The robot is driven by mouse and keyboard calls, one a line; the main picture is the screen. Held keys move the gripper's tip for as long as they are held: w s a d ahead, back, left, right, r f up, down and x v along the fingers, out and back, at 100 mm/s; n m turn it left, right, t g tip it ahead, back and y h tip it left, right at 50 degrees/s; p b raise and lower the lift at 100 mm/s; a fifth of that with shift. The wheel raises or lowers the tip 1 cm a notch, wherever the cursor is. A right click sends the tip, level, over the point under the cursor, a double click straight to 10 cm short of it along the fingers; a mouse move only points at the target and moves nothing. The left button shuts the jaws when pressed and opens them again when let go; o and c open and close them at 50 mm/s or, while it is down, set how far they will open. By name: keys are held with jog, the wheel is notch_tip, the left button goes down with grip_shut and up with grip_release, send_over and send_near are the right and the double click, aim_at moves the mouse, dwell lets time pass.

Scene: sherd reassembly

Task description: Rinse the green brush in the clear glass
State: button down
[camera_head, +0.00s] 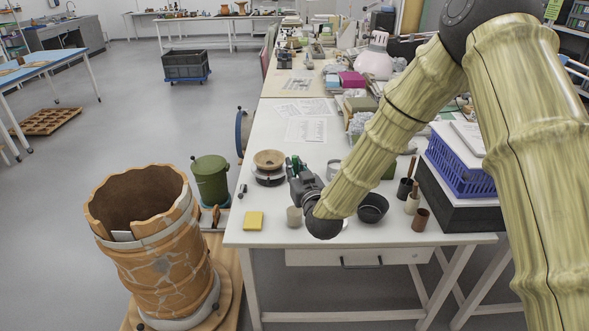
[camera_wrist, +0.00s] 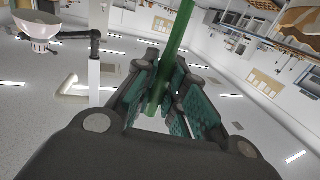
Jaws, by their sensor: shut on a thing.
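My gripper (camera_head: 297,172) is over the table near a stacked banding wheel, its fingers pointing away from me. In the wrist view the gripper (camera_wrist: 165,95) is shut on a straight green shaft, the green brush (camera_wrist: 181,35). The brush tip is out of that view. In the head view only a small green patch of the brush (camera_head: 295,161) shows at the fingers. A small pale cup (camera_head: 293,217) stands below the gripper, left of my wrist. A pale, glass-like vessel (camera_head: 333,167) shows behind my forearm, partly hidden. I cannot tell for sure which is the clear glass.
A yellow sponge (camera_head: 253,221) lies at the table's front left. A wooden bowl (camera_head: 268,158) tops the banding wheel. A dark bowl (camera_head: 373,208) and several small pots (camera_head: 420,220) stand right of my wrist. A cracked clay vessel (camera_head: 170,262) stands left of the table.

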aim_at(295, 161)
jog(key=shift+r, duration=0.2)
dwell(0.4)
jog(key=shift+r+p, duration=0.65)
jog(key=shift+r, duration=0.7)
